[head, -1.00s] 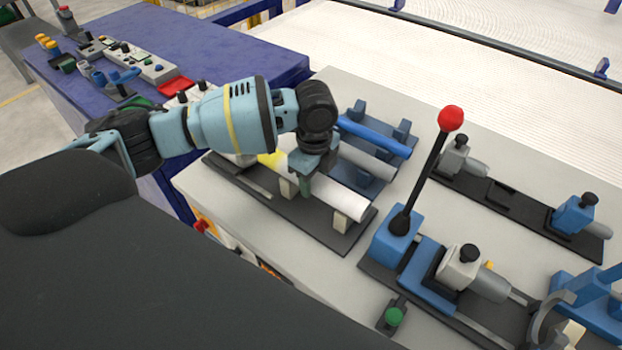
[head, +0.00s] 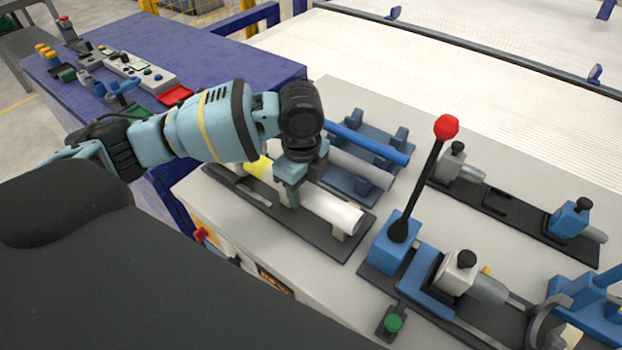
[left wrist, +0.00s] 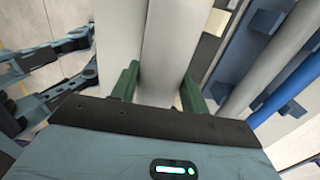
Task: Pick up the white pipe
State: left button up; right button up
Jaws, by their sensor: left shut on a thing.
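The white pipe (head: 328,207) lies along a dark base plate (head: 330,243), on small pale supports, with a yellow section (head: 258,166) near its left part. My left gripper (head: 290,196) comes down from above onto the pipe around its middle. In the left wrist view the two green fingers of my left gripper (left wrist: 158,88) stand on either side of the white pipe (left wrist: 172,45), shut on it. The pipe still appears to rest at support height. The gripper and arm hide part of the pipe.
A blue rack behind holds a grey pipe (head: 362,167) and a blue rod (head: 365,141). A tall lever with a red knob (head: 446,127) rises right of the pipe, by clamp fixtures (head: 458,270). A blue table (head: 215,60) with controls stands at the back left.

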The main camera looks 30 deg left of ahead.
pick_arm(q)
jog(key=s+r, duration=0.1)
jog(key=s, duration=1.1)
jog(key=shift+a+p, duration=0.15)
jog(key=shift+p, duration=0.25)
